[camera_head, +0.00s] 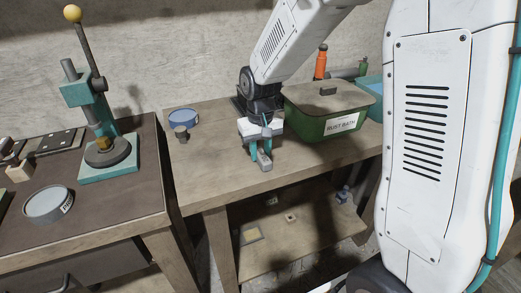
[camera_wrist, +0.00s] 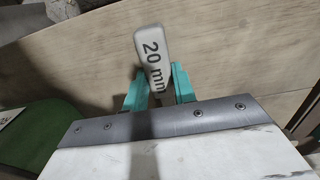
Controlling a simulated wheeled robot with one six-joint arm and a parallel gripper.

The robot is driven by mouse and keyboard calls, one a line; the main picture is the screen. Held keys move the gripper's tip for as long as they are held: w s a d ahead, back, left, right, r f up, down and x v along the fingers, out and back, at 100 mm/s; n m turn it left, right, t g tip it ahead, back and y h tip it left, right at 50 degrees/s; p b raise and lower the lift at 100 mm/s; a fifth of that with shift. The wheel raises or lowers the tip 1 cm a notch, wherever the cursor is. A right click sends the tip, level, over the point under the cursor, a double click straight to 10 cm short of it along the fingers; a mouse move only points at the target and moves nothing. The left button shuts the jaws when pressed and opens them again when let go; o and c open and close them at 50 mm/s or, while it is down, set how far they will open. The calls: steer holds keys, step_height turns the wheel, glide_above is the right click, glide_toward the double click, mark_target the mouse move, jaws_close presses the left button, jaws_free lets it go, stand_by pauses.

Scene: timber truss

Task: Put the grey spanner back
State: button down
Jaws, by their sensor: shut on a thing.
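My gripper (camera_head: 262,154) has teal fingers and is shut on the grey spanner (camera_head: 265,162), just above or at the wooden bench top (camera_head: 225,170); I cannot tell whether the spanner touches it. In the wrist view the fingers of my gripper (camera_wrist: 157,92) stand on both sides of the spanner (camera_wrist: 152,50), whose pale end reads "20 mm" and points away from the wrist. The rest of the spanner is hidden between the fingers and behind the gripper body.
A green "RUST BATH" box (camera_head: 340,126) stands right of my gripper, with an orange bottle (camera_head: 321,62) behind it. A teal press (camera_head: 105,140) and grey tin (camera_head: 48,204) are on the left bench. The front bench top is clear.

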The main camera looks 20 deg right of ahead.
mark_target(260, 152)
steer(key=shift+f, duration=0.1)
steer(key=c, duration=1.1)
jaws_free()
steer(key=shift+c, duration=0.2)
step_height(260, 152, up, 12)
steer(key=s+d+r, duration=0.1)
steer(key=s+r, duration=0.1)
steer(key=s, duration=1.1)
steer(key=s+d+r+t, duration=0.1)
steer(key=s+d+r, duration=0.1)
steer(key=s, duration=1.2)
steer(key=shift+s, duration=0.2)
steer(key=shift+r, duration=0.1)
